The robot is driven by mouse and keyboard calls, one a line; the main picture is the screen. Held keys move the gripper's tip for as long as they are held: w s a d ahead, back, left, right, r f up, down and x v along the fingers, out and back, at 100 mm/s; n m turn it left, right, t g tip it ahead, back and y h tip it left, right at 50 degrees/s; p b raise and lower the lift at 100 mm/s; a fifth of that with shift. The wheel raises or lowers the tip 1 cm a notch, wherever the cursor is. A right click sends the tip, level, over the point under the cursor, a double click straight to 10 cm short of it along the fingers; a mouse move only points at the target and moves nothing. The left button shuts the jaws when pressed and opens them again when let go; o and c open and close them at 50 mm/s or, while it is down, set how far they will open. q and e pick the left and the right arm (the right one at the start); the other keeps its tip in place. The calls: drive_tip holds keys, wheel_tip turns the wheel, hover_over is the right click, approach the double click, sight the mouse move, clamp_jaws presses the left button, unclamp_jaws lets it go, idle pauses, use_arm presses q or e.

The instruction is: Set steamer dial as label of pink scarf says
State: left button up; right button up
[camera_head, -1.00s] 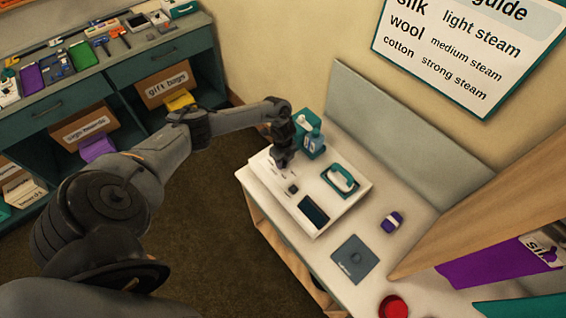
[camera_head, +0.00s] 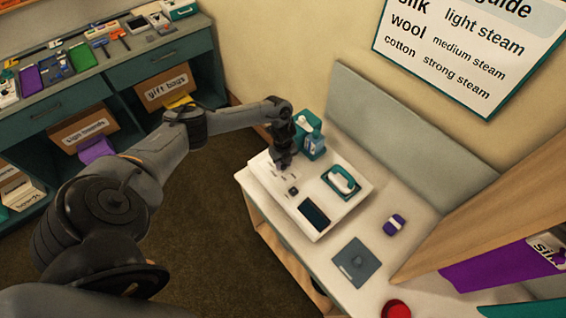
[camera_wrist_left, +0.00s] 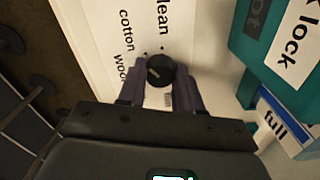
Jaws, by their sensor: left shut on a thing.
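The steamer is a white flat unit (camera_head: 334,212) on the table, with a teal-handled iron (camera_head: 342,181) and a dark panel on top. My left gripper (camera_head: 283,163) points down at its far left part and hides the dial in the head view. In the left wrist view my left gripper (camera_wrist_left: 160,88) is shut on the black round dial (camera_wrist_left: 160,70), one finger on each side. "cotton", "wool" and a cut-off "lean" are printed around the dial. A pale mark shows on its top; which word it points to is unclear. I see no pink scarf or its label. My right gripper is out of view.
A wall guide (camera_head: 470,45) pairs silk, wool and cotton with light, medium and strong steam. A purple piece (camera_head: 500,264) reading "silk" is at right. A grey square (camera_head: 352,262) lies on the table.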

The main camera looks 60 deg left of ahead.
use_arm(q)
drive_tip(key=o, duration=1)
drive_tip(key=shift+o, duration=0.2)
drive_tip(key=shift+r, duration=0.15)
drive_tip(key=shift+r, duration=0.3)
wheel_tip(320, 180, up, 10)
